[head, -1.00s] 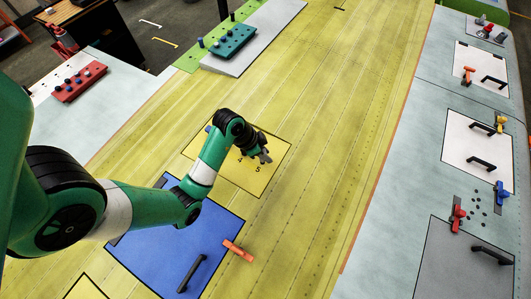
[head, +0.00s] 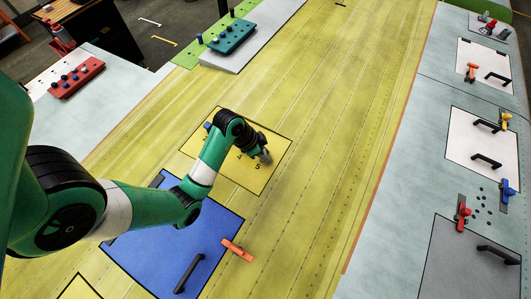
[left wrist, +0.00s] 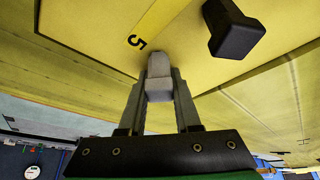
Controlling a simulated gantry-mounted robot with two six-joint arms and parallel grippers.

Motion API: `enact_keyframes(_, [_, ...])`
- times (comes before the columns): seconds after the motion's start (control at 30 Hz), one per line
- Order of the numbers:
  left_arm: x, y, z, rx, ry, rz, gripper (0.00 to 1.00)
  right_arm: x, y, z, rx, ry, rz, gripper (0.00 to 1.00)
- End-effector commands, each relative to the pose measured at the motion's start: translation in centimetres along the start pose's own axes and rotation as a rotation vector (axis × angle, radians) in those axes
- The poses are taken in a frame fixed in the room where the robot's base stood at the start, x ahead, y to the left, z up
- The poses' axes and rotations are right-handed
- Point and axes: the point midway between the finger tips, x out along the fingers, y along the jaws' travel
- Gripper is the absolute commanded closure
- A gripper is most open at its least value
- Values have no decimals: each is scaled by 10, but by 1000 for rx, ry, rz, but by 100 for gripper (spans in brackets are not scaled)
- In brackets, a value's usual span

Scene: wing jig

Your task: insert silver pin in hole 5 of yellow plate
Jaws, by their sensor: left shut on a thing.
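The yellow plate (head: 270,175) is a black-edged square on the larger yellow wing surface. My left gripper (left wrist: 159,88) is over the plate, close to the printed number 5 (left wrist: 137,41). It is shut on the silver pin (left wrist: 158,65), a grey block between the two fingertips. The pin's lower end and hole 5 are hidden in the left wrist view, so I cannot tell whether the pin is in the hole. In the head view the left gripper (head: 265,157) is at the plate's right part, beside the 5. My right gripper is not in view.
A black post (left wrist: 231,30) stands on the plate near the left gripper. A blue panel (head: 190,245) with a black handle and an orange clamp (head: 237,250) lies nearer. Teal (head: 232,36) and red (head: 76,78) pin blocks stand farther back.

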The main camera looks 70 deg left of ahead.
Motion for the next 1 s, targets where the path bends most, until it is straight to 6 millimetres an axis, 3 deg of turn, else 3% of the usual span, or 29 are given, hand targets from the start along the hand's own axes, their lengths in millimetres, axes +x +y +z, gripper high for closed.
enact_keyframes(0.27, [2, 0, 1, 0, 0, 0, 100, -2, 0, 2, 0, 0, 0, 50])
enact_keyframes(0.3, [2, 0, 1, 0, 0, 0, 65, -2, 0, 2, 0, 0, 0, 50])
enact_keyframes(0.5, [2, 0, 1, 0, 0, 0, 34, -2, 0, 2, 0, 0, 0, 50])
enact_keyframes(0.8, [0, 0, 1, 0, 0, 0, 34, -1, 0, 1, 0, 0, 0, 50])
enact_keyframes(1.0, [-32, -1, -1, 0, 4, -3, 34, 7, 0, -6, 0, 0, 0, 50])
